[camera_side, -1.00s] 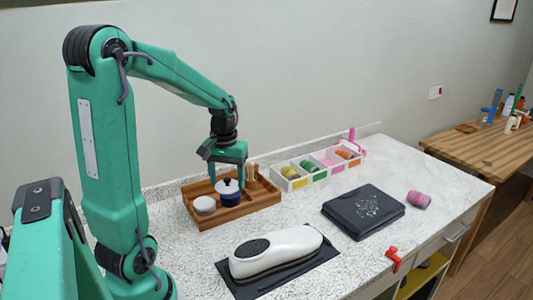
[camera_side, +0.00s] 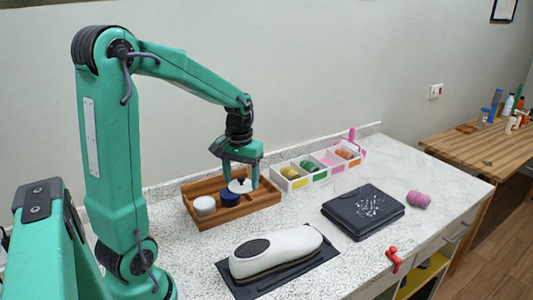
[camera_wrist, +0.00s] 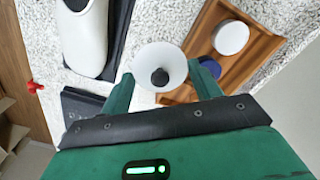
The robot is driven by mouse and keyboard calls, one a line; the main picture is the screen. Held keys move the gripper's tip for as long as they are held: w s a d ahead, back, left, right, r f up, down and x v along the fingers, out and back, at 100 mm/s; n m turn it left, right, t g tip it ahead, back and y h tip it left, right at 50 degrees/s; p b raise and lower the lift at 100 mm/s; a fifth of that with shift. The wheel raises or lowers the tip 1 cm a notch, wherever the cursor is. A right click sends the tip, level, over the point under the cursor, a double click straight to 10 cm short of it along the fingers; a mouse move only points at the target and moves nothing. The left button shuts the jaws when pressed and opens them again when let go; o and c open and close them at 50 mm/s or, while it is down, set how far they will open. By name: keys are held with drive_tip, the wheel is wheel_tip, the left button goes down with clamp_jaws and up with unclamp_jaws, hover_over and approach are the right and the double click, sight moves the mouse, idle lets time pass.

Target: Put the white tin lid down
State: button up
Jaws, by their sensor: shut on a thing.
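My gripper (camera_side: 241,177) is shut on the white tin lid (camera_side: 238,187), which has a dark knob. In the wrist view the lid (camera_wrist: 150,56) sits between the fingers (camera_wrist: 163,84), top side facing the camera. In the side view the lid appears over the right part of the wooden tray (camera_side: 222,224), right of the blue tin (camera_side: 229,199). Its exact height is hard to judge. The blue tin (camera_wrist: 210,67) is partly hidden by a finger in the wrist view. A white round tin (camera_side: 204,206) stands on the tray left of the blue one.
A white divided box (camera_side: 300,183) with coloured rolls stands right of the tray. A white-and-black device (camera_side: 275,252) lies on a dark mat in front. A dark flat case (camera_side: 362,212), a pink roll (camera_side: 418,200) and a red clamp (camera_side: 393,258) are further right.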

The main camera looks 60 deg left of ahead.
drive_tip(key=w+d+r+m, duration=0.1)
drive_tip(key=w+d+m, duration=0.2)
drive_tip(key=d, duration=0.5)
drive_tip(key=w+d+r+m, duration=0.2)
drive_tip(key=w+d+m, duration=0.2)
drive_tip(key=w+d, duration=0.2)
drive_tip(key=shift+d, duration=1)
drive_tip(key=s+f+n, duration=0.1)
drive_tip(key=f+n, duration=0.1)
drive_tip(key=n, duration=0.1)
drive_tip(key=s+a+f+n, duration=0.1)
drive_tip(key=f+n, duration=0.2)
drive_tip(key=s+f+n, duration=0.1)
drive_tip(key=f+n, duration=0.1)
drive_tip(key=shift+a+f+n, duration=0.3)
drive_tip(key=shift+a+n, duration=0.05)
drive_tip(key=shift+n, duration=0.05)
hover_over(274, 226)
wheel_tip(274, 226, down, 7)
drive_tip(key=shift+a, duration=0.1)
